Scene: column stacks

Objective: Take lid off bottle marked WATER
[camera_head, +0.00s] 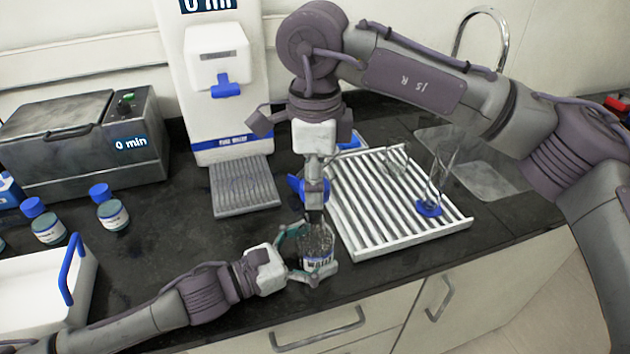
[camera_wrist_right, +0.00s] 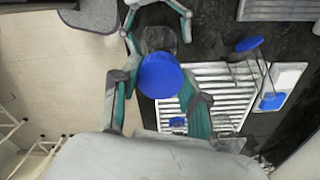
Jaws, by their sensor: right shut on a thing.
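The bottle marked WATER (camera_head: 317,258) stands upright on the dark counter near its front edge. It is clear glass, with its label partly covered. My left gripper (camera_head: 304,258) is around it, with a finger on each side, and appears closed on it. A round blue lid (camera_head: 297,184) is held by my right gripper (camera_head: 313,200), above the bottle and apart from it. In the right wrist view the lid (camera_wrist_right: 160,75) sits between the right fingers, with the bottle (camera_wrist_right: 157,38) beyond it, its top uncovered. The right gripper partly hides the lid in the head view.
A white drying rack (camera_head: 375,243) with glassware stands just right of the bottle. A dispenser (camera_head: 212,130) with a grey grate is behind. Blue-capped bottles (camera_head: 112,215) and a white tray with a blue handle (camera_head: 95,262) are at left. A sink lies at right.

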